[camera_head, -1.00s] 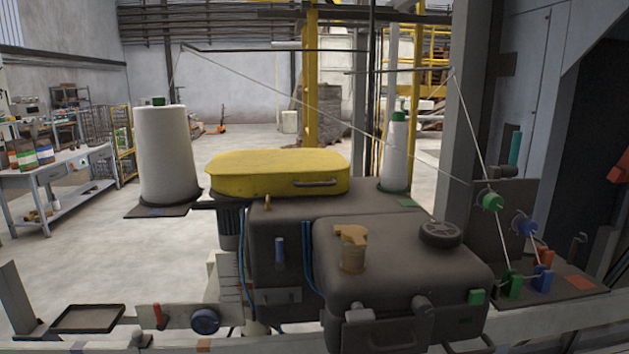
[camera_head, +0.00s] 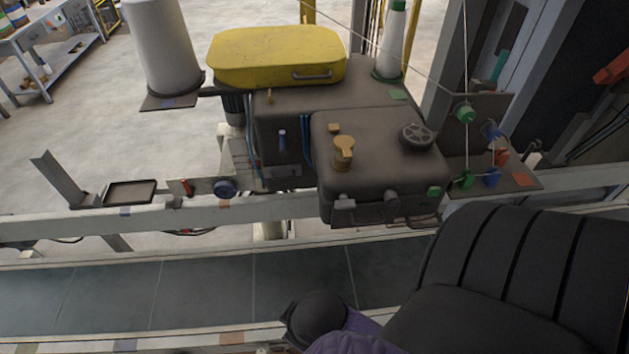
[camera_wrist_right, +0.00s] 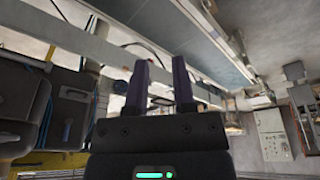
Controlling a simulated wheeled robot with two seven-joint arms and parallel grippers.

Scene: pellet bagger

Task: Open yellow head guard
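The yellow head guard (camera_head: 280,55) is a long rounded cover lying closed on top of the dark machine head, in the upper middle of the head view. A grey handle (camera_head: 312,74) sits on its front side. My right gripper (camera_wrist_right: 160,66) shows in the right wrist view with its two dark fingers apart and nothing between them. In the head view my black right arm fills the lower right, well apart from the guard; its fingers cannot be made out there. My left gripper is not in view.
A white thread cone (camera_head: 160,45) stands left of the guard and a slimmer cone (camera_head: 392,40) stands right. A thread runs to guides on a bracket (camera_head: 505,105). The dark sewing housing (camera_head: 385,155) carries a knob (camera_head: 345,150) and handwheel (camera_head: 416,136). A pale rail (camera_head: 100,224) crosses in front.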

